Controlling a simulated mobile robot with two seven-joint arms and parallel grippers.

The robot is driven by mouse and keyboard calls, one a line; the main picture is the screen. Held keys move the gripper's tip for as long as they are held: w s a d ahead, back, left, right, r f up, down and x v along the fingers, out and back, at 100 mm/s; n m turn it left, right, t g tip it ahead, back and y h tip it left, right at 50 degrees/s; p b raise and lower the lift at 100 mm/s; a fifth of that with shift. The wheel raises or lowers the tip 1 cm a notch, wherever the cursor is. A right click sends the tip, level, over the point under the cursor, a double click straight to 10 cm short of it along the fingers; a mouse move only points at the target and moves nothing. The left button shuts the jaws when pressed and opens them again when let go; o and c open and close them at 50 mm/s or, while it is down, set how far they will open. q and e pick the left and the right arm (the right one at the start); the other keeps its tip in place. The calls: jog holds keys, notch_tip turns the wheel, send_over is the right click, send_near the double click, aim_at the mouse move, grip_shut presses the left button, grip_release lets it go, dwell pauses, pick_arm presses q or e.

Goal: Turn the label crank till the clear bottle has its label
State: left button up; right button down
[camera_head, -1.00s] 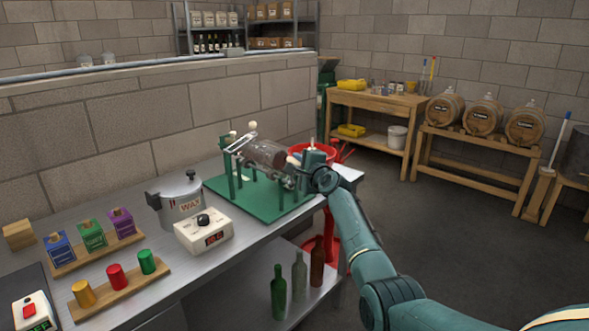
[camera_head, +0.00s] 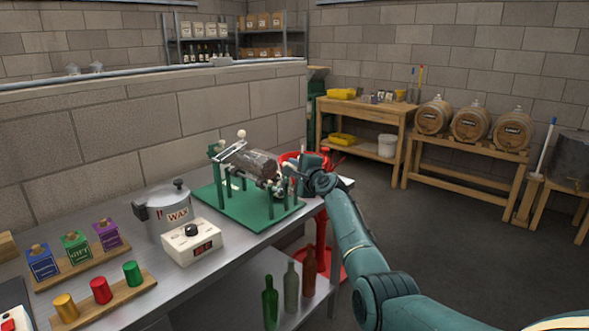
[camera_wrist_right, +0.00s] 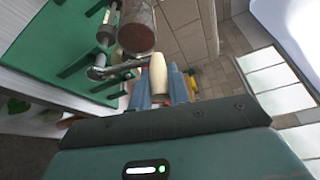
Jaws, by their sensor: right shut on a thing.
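The clear bottle (camera_head: 258,163) lies on its side in the green label machine (camera_head: 212,198) on the steel bench. Its dark round end (camera_wrist_right: 136,38) shows in the right wrist view; I cannot tell whether a label is on it. The label crank has a metal arm (camera_wrist_right: 112,70) and a pale handle (camera_wrist_right: 157,72). My right gripper (camera_head: 288,174) is at the machine's right end. In the wrist view its two blue-grey fingers (camera_wrist_right: 159,89) are shut on the handle, one on each side. My left gripper is not in view.
A wax pot (camera_head: 165,212) and a white control box (camera_head: 192,243) stand left of the machine. Label blocks (camera_head: 75,247) and coloured caps (camera_head: 101,290) sit on wooden racks. A red stand (camera_head: 321,245) is close behind my right arm. Bottles (camera_head: 291,280) stand below.

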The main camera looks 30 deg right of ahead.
jog(key=shift+r, duration=0.25)
jog(key=c, duration=1.7)
grip_release()
jog(key=o, duration=0.3)
jog(key=shift+f, duration=0.15)
jog(key=shift+o, duration=0.3)
jog(key=shift+a+f, duration=0.1)
jog(key=shift+s+p, duration=0.45)
jog(key=shift+s, duration=0.1)
jog(key=s+r+p, duration=0.1)
jog(key=s, duration=1.1)
jog(key=shift+a, duration=0.15)
jog(key=shift+r, duration=0.1)
